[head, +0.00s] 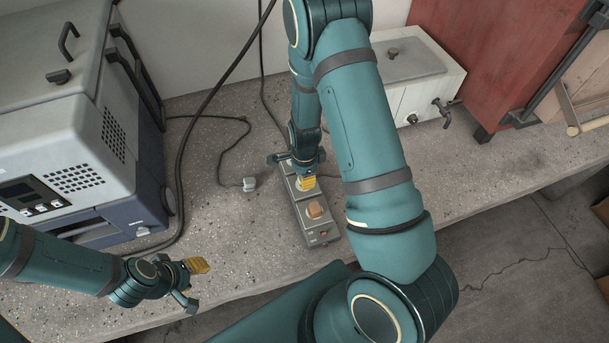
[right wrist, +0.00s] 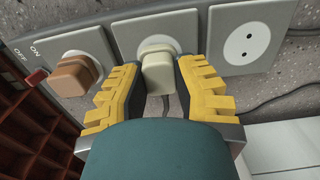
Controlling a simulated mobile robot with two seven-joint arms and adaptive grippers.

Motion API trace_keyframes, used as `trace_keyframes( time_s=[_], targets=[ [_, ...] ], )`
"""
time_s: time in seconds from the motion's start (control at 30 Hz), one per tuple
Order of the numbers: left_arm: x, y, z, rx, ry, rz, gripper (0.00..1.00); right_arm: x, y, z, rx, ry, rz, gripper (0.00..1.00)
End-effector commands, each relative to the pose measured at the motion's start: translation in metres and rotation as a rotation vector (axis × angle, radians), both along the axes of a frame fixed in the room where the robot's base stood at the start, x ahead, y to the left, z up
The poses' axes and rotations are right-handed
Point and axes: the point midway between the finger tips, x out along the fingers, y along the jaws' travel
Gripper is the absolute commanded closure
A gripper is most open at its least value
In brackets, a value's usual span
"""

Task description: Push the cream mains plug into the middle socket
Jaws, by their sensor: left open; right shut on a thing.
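The cream mains plug (right wrist: 158,70) is between the yellow fingers of my right gripper (right wrist: 162,90), which is shut on it. In the right wrist view the plug is at the middle socket (right wrist: 125,30), over its round recess. I cannot tell how deep its pins sit. In the head view my right gripper (head: 304,182) points down at the middle of the grey socket strip (head: 318,232) and mostly hides the plug. My left gripper (head: 192,282) is open and empty above the front left of the bench.
A brown plug (right wrist: 78,75) sits in the left socket; it also shows in the head view (head: 315,209). The right socket (right wrist: 242,40) is empty. A grey-blue machine (head: 60,120) stands at left.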

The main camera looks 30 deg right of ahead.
Motion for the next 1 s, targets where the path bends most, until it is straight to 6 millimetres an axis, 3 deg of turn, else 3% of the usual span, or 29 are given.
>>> trace_keyframes(
  time_s=[0.33,0.37,0.4,0.43,0.77,1.0],
  targets=[
    [0.000,0.000,-0.005,0.000,0.000,0.000,0.58,0.000,0.000,-0.007,0.000,0.000,-0.001,1.00],
    [0.000,0.000,-0.005,0.000,0.000,0.000,0.58,0.000,0.000,-0.007,0.000,0.000,-0.001,0.62],
    [0.000,0.000,-0.005,0.000,0.000,0.000,0.58,0.000,0.000,-0.006,0.000,0.000,-0.001,0.48],
    [0.000,0.000,-0.005,0.000,0.000,0.000,0.58,0.000,0.000,-0.006,0.000,0.000,-0.001,0.43],
    [0.000,0.000,-0.004,0.000,0.000,0.000,0.58,0.000,0.000,-0.004,0.000,-0.001,0.000,0.43],
    [0.000,0.000,-0.005,0.000,0.000,0.000,0.58,0.001,0.000,0.026,0.000,-0.005,-0.001,0.43]
  ],
)
